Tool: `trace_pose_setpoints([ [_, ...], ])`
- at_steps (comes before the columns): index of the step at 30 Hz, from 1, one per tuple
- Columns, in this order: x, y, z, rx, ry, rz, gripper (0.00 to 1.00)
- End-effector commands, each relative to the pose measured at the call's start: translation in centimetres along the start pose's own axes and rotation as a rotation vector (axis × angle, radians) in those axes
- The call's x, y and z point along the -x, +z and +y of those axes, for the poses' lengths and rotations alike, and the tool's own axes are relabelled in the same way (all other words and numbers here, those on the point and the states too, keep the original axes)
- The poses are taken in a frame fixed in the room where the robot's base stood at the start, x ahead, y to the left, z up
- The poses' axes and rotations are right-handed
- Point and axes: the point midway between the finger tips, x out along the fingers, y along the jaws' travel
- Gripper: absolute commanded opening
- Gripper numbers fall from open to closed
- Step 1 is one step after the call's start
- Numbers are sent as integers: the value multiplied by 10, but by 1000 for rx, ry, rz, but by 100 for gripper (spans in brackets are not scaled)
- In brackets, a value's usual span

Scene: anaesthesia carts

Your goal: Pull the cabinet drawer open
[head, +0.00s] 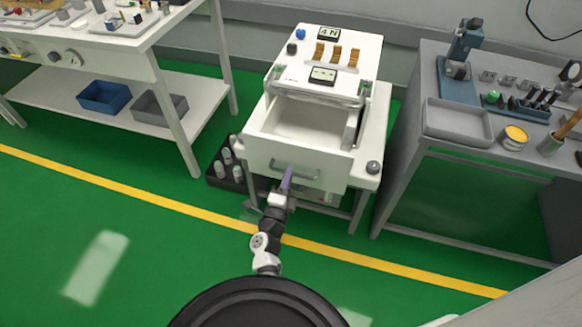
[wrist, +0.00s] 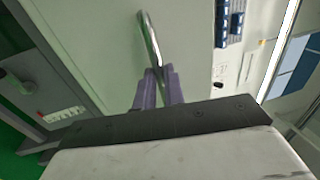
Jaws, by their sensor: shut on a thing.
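The white cabinet (head: 372,115) stands in the middle of the head view. Its drawer (head: 262,155) is pulled out toward me, and its empty-looking inside shows from above. A grey bar handle (head: 308,176) runs across the drawer front. My gripper (head: 287,180) is at the left part of this handle. In the wrist view, the purple fingers of my gripper (wrist: 158,88) are shut on the metal handle (wrist: 150,38), which rises from between them against the pale drawer front (wrist: 100,40). The exact contact between fingertips and handle is partly hidden.
A white bench (head: 185,125) with a blue bin (head: 104,97) and a grey bin (head: 160,104) stands at the left. A dark rack of bottles (head: 226,170) is on the floor beside the cabinet. A grey bench (head: 410,150) stands at the right. The green floor in front is clear.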

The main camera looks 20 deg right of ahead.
Motion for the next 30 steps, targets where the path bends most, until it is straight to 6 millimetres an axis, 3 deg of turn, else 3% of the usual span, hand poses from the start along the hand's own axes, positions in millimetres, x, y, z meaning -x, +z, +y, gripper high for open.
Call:
trace_pose_setpoints([
  [16, 6, 0, -1, -1, -1, 0, 0],
  [17, 6, 0, -1, -1, -1, 0, 14],
  [21, 6, 0, -2, -1, -1, 0, 32],
  [30, 6, 0, -2, 0, -1, 0, 32],
])
